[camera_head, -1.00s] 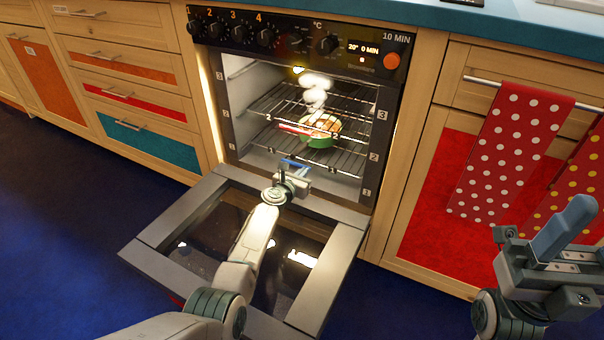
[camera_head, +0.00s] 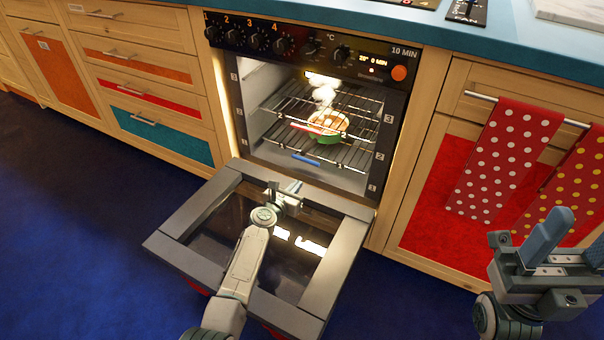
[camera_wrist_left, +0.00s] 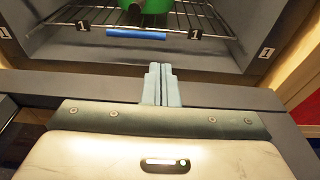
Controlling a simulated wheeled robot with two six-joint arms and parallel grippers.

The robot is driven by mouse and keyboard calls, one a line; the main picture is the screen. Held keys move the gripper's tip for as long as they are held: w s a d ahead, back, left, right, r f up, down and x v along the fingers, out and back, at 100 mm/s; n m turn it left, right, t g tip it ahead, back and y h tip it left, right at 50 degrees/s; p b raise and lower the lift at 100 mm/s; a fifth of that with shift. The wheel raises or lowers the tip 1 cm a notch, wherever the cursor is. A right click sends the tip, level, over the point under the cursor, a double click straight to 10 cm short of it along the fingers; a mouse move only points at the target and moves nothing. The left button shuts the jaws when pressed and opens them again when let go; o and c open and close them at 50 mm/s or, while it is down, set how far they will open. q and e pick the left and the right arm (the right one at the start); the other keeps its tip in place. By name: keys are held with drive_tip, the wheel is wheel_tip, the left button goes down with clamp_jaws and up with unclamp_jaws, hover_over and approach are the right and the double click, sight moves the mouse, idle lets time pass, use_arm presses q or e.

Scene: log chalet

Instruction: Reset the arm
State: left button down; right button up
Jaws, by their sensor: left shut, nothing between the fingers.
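My left gripper (camera_head: 293,188) is shut and empty, above the inner end of the lowered oven door (camera_head: 335,265), just outside the oven opening. In the left wrist view its two grey-blue fingers (camera_wrist_left: 161,84) are together, pointing at the oven. My right gripper (camera_head: 572,245) is at the lower right, its fingers apart with nothing visible between them; the right edge cuts it off.
The oven (camera_head: 250,100) is open and lit, with wire racks. A green dish (camera_head: 326,137) with steaming food stands inside. A blue bar (camera_head: 306,160) is at the lower rack's front. Dotted towels (camera_head: 503,155) hang at right. Blue floor lies clear at left.

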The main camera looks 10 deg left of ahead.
use_arm(q)
drive_tip(key=shift+v, duration=0.8)
